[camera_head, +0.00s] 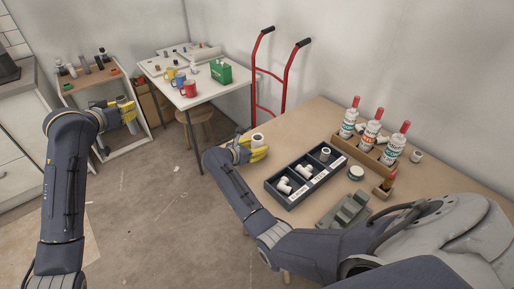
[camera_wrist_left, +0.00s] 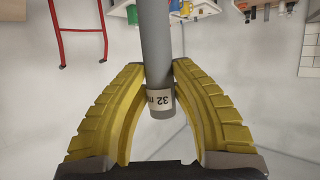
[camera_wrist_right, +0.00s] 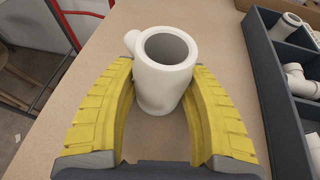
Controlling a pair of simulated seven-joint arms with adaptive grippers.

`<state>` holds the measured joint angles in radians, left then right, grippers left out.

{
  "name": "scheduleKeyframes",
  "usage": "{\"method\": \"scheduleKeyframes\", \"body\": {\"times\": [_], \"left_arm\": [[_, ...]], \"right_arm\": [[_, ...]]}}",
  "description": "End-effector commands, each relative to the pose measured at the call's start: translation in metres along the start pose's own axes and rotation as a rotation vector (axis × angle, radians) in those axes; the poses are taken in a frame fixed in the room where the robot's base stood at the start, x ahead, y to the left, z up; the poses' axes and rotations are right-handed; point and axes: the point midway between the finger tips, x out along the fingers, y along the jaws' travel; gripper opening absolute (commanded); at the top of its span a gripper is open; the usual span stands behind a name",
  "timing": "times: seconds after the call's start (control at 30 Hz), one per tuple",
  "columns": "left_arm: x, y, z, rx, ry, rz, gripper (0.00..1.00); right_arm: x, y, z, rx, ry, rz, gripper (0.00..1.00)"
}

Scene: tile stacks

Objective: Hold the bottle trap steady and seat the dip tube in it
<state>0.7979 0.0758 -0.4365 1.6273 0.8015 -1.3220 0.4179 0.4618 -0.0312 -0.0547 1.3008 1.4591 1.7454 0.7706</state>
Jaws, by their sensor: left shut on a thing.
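The dip tube is a grey pipe (camera_wrist_left: 157,45) with a pale "32 m" band near its end. My left gripper (camera_wrist_left: 160,72) is shut on it; in the head view the left gripper (camera_head: 126,112) holds it in the air, away from the right-hand table. The bottle trap (camera_wrist_right: 160,85) is a white, open-topped cylinder with a side outlet, upright on the table near its left edge. My right gripper (camera_wrist_right: 163,75) has a finger on either side of the trap. I cannot tell if both press on it. The trap's top also shows in the head view (camera_head: 257,138).
A dark divided tray (camera_head: 291,203) with white fittings lies right of the trap. Behind it, a wooden rack (camera_head: 365,152) holds red-capped bottles. A grey-green fixture (camera_head: 343,212) stands nearer. A white table (camera_head: 190,98) with mugs and a red hand truck (camera_head: 284,75) are farther back.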

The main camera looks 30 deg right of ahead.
Motion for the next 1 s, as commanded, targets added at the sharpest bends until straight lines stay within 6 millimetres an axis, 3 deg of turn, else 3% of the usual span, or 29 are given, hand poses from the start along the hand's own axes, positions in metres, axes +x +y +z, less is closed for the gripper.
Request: {"method": "scheduleKeyframes", "body": {"times": [0.03,0.27,0.43,0.53,0.67,1.0], "left_arm": [[0.000,0.000,0.000,0.000,0.000,0.000,0.00],[0.000,0.000,0.000,0.000,0.000,0.000,0.00],[-0.001,0.001,-0.009,0.001,0.002,0.002,0.00],[0.000,0.016,-0.023,0.010,0.003,0.020,0.00],[0.009,0.058,-0.040,0.029,0.001,0.072,0.00],[0.048,0.206,-0.063,0.090,-0.002,0.214,0.00]], "right_arm": [[0.000,0.000,0.000,0.000,0.000,0.000,0.39],[0.000,0.000,0.000,0.000,0.000,0.000,0.12],[0.000,0.000,0.000,0.000,0.000,0.000,0.12],[0.000,0.000,0.000,0.000,0.001,0.000,0.12],[0.000,0.000,0.000,0.000,0.001,0.000,0.12],[0.000,0.000,-0.001,0.000,0.001,0.000,0.12]]}}
